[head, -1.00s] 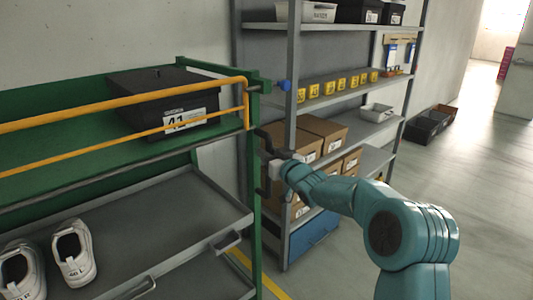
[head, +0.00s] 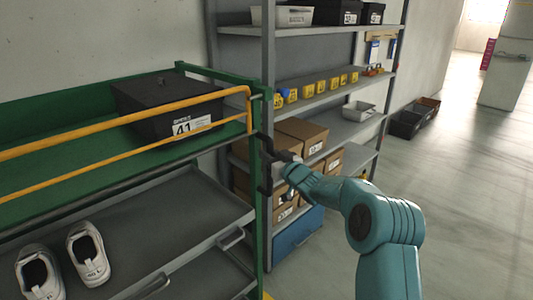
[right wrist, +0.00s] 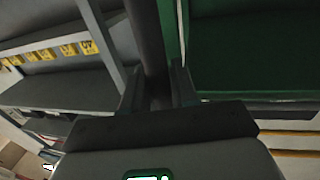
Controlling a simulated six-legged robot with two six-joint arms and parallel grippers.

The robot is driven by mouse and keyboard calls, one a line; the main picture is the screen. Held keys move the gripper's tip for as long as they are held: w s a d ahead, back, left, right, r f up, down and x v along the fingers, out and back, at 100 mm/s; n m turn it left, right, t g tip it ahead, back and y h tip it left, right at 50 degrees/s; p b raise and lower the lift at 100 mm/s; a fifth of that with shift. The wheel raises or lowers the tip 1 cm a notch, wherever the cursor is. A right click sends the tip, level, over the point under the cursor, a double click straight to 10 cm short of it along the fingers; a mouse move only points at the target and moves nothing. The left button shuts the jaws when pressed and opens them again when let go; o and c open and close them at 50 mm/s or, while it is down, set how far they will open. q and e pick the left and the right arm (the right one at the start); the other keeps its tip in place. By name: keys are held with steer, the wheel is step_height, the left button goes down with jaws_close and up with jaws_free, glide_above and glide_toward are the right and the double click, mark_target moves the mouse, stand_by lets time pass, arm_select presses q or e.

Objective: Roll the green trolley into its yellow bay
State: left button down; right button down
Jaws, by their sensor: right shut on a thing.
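The green trolley (head: 258,210) fills the left of the head view, with yellow rails (head: 110,117) along its upper deck. It carries a black box (head: 165,95) marked 41 on top and white shoes (head: 88,255) on a grey shelf below. My right gripper (head: 265,163) is at the trolley's right end, beside its green corner post. In the right wrist view its fingers (right wrist: 158,88) are shut around a dark upright bar (right wrist: 147,40), next to the trolley's green side. A small piece of yellow floor line (head: 267,296) shows at the bottom; the rest of the bay is hidden. My left gripper is out of view.
A grey rack (head: 268,60) stands close behind the trolley's right end, holding cardboard boxes (head: 303,135), yellow number tags (head: 320,86) and a blue bin (head: 298,235). Dark crates (head: 406,124) sit by the wall. The floor at right (head: 460,200) is clear.

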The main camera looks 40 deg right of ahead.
steer(key=shift+f, duration=0.15)
steer(key=c, duration=1)
jaws_free()
steer(key=shift+c, duration=0.2)
steer(key=s+a+b, duration=0.2)
steer(key=s, duration=1.4)
steer(key=shift+s, duration=0.1)
